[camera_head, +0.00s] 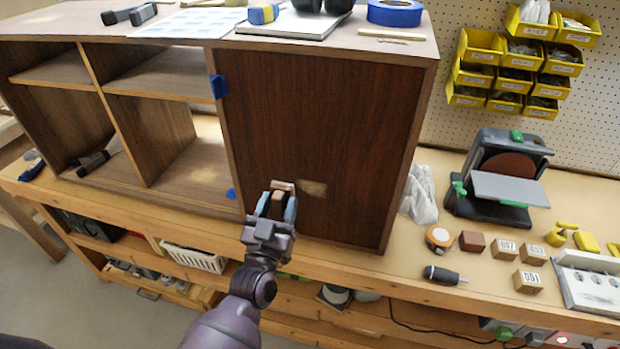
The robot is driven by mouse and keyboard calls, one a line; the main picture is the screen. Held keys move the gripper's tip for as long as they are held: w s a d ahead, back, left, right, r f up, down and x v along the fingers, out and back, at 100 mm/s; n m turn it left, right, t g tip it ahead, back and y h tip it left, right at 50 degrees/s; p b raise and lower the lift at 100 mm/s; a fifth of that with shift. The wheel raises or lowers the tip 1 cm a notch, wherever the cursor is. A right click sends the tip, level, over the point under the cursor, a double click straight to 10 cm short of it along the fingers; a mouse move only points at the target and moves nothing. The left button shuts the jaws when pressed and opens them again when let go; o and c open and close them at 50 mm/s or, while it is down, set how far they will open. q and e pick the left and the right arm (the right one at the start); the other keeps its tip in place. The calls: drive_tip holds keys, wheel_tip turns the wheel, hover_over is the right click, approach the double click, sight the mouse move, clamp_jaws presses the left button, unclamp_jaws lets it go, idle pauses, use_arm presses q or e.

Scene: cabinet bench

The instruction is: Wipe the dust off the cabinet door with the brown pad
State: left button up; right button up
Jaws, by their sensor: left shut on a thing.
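The cabinet door (330,120) is a dark brown wood panel, closed, on the right side of the cabinet. A pale tan dust patch (313,188) shows on its lower part, left of the middle. My left gripper (277,206) is in front of the door's lower left, shut on the brown pad (283,186). The pad's tan top edge shows between and above the fingertips, just left of the dust patch. I cannot tell whether the pad touches the door. My right gripper is not in view.
Open shelves (150,110) fill the cabinet's left side. Blue tape (218,86) marks the door's left edge. Blue tape roll (395,12) lies on top.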

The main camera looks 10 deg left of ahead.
use_arm(q)
drive_tip(key=shift+w+f, duration=0.1)
drive_tip(key=shift+f, duration=0.3)
drive_tip(key=f, duration=0.5)
drive_tip(key=shift+w+f, duration=0.15)
drive_tip(key=shift+w, duration=0.25)
drive_tip(key=b, duration=0.3)
approach(298, 183)
drive_tip(key=shift+w+r, duration=0.9)
drive_tip(key=shift+r, duration=0.2)
drive_tip(key=shift+w, duration=0.95)
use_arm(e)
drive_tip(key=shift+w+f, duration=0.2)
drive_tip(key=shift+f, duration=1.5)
use_arm(q)
drive_tip(key=shift+r, duration=0.1)
drive_tip(key=shift+w+b, duration=0.6)
drive_tip(key=shift+w, duration=0.4)
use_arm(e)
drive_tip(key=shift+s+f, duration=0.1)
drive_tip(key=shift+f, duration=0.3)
use_arm(q)
drive_tip(key=shift+d, duration=0.15)
